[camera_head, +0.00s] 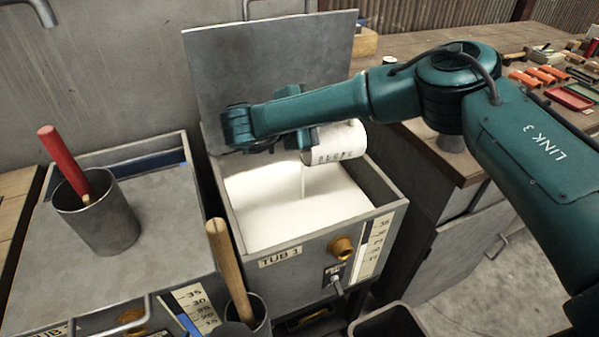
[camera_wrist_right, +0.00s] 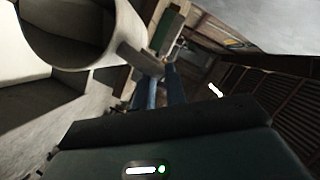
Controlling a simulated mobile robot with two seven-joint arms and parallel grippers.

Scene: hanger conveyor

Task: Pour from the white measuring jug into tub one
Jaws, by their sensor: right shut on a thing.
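The white measuring jug (camera_head: 338,143) is tipped on its side over tub one, its mouth towards the left and low. A thin pale stream falls from it into tub one (camera_head: 312,250), which holds white liquid (camera_head: 285,205). My right gripper (camera_head: 303,138) is shut on the jug; the arm hides part of the grip. The jug also shows large at the upper left of the right wrist view (camera_wrist_right: 75,35). The label on the tub's front reads TUB 1. My left gripper is not in view.
Tub one's lid (camera_head: 270,65) stands raised behind it. On the left, a closed tub lid (camera_head: 150,215) carries a grey cup (camera_head: 98,222) with a red-handled tool. Another cup (camera_head: 250,318) with a wooden handle stands in front. A workbench (camera_head: 440,150) with tools is at right.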

